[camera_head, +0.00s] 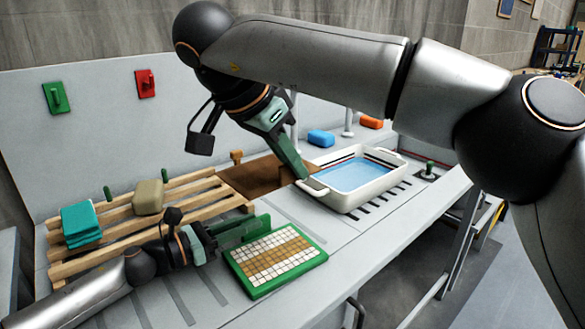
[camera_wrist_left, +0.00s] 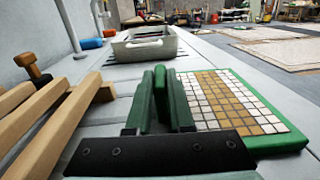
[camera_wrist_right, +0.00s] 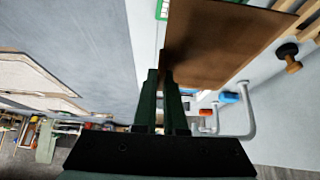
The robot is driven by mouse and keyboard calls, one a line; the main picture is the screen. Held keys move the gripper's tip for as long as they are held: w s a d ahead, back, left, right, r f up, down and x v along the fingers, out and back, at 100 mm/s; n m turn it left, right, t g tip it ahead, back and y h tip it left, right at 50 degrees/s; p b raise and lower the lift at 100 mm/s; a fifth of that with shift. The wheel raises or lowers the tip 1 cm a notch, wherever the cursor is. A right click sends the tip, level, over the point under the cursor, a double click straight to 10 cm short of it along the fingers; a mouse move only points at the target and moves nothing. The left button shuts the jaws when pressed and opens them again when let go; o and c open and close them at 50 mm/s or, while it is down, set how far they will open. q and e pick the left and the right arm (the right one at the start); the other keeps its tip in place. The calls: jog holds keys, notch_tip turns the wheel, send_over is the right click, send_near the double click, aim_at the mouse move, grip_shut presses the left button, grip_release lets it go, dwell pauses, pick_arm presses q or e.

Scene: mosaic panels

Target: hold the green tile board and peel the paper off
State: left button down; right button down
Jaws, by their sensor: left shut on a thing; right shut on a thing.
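The green tile board (camera_head: 292,281) lies on the bench with a bare face of white and tan tiles; it also shows in the left wrist view (camera_wrist_left: 270,145). My left gripper (camera_head: 246,230) is shut at its left edge; the fingers hide the exact grip. The brown paper (camera_head: 250,181) is apart from the board, raised between the wooden rack and the basin. My right gripper (camera_head: 301,171) is shut on its edge; in the right wrist view the brown paper (camera_wrist_right: 220,35) extends beyond the fingertips (camera_wrist_right: 168,82).
A white basin of water (camera_head: 355,203) stands right of the paper. A wooden rack (camera_head: 107,228) holds teal sponges (camera_head: 82,226) and a beige block (camera_head: 149,197). Blue (camera_head: 321,138) and orange (camera_head: 370,122) blocks lie behind the basin. Bench space right of the board is clear.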

dwell(0.3)
pick_arm(q)
jog(key=c, duration=0.7)
grip_release()
